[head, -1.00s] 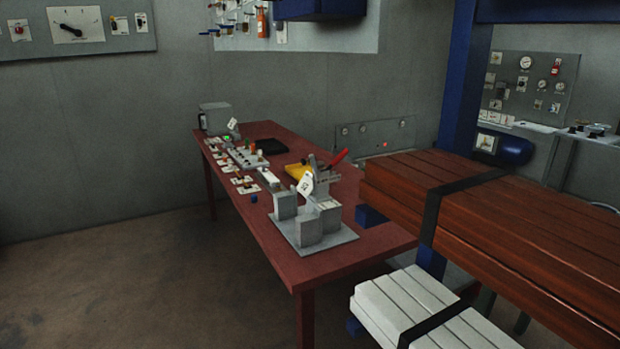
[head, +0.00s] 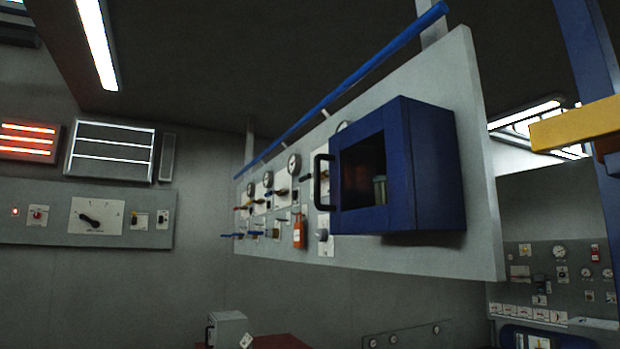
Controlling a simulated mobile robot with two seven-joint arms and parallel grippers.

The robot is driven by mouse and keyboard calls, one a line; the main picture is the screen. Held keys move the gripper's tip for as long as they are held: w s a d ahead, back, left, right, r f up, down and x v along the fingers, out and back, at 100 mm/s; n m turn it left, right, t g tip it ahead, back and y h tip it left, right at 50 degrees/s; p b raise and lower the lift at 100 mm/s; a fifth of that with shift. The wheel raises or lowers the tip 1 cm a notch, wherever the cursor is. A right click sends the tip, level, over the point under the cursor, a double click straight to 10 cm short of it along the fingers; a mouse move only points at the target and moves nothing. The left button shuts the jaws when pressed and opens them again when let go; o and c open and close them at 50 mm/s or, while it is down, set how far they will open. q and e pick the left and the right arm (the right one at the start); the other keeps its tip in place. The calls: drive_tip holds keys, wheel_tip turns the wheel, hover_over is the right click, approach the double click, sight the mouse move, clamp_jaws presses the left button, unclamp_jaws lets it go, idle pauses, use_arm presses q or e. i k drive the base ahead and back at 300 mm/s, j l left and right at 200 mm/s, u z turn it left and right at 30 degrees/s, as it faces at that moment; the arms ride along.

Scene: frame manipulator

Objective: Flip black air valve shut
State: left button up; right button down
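A grey wall panel (head: 478,200) hangs in the middle of the head view, seen at a steep angle. It carries a row of round gauges (head: 294,164) on white plates. Small coloured levers (head: 280,191) sit below the gauges. A dark lever (head: 306,177) shows just left of the blue cabinet; it is too small to tell whether it is the black air valve or how it is set. Neither of my grippers is in view.
A blue cabinet (head: 430,170) with a black handle juts from the panel and may hide part of it. A blue pipe (head: 340,88) runs along the top. An orange cylinder (head: 299,232) hangs below. A table top (head: 278,342) shows at the bottom edge.

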sight(309, 176)
drive_tip(key=i+j, duration=0.4)
drive_tip(key=i+z, duration=0.15)
drive_tip(key=z, duration=0.55)
drive_tip(key=j+z, duration=0.35)
drive_tip(key=z, duration=0.15)
drive_tip(key=j+z, duration=0.75)
drive_tip(key=j, duration=0.15)
drive_tip(key=k+j+z, duration=0.25)
drive_tip(key=j, duration=0.15)
drive_tip(key=k+j+z, duration=0.1)
drive_tip(key=j, duration=0.35)
drive_tip(key=k+j+z, duration=0.1)
drive_tip(key=j, duration=0.35)
drive_tip(key=k+j, duration=0.15)
drive_tip(key=j, duration=0.2)
drive_tip(key=k+j, duration=0.15)
drive_tip(key=j, duration=0.2)
drive_tip(key=k+j, duration=0.15)
drive_tip(key=j, duration=0.2)
drive_tip(key=k+j, duration=0.1)
drive_tip(key=j, duration=0.2)
drive_tip(key=z, duration=0.05)
